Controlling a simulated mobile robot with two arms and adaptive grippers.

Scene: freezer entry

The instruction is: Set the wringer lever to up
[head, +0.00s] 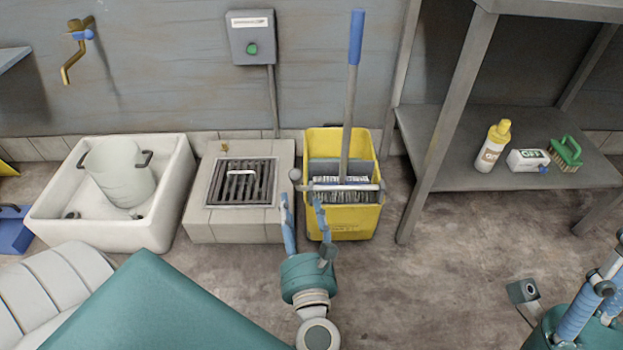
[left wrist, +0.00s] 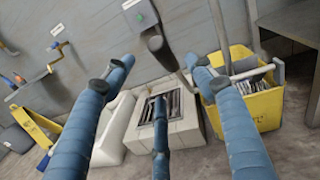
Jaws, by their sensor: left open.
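The yellow mop bucket (head: 343,225) stands on the floor, with a grey wringer (head: 323,168) in its top. A mop (head: 348,110) with a blue grip stands upright in it. The wringer lever (head: 295,174) appears as a short grey rod with a dark end at the bucket's front left. In the left wrist view the lever's dark end (left wrist: 155,43) shows between my fingers, apparently not touching them. My left gripper (head: 301,202) is open in front of the bucket; its blue fingers hide part of the lever. My right gripper (head: 606,280) is at the lower right, partly cut off.
A floor drain box (head: 210,225) and a white sink (head: 110,237) stand left of the bucket. A grey shelf (head: 470,182) with a bottle (head: 493,148) and a green brush (head: 566,152) stands on the right. The floor (head: 430,280) right of the bucket is clear.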

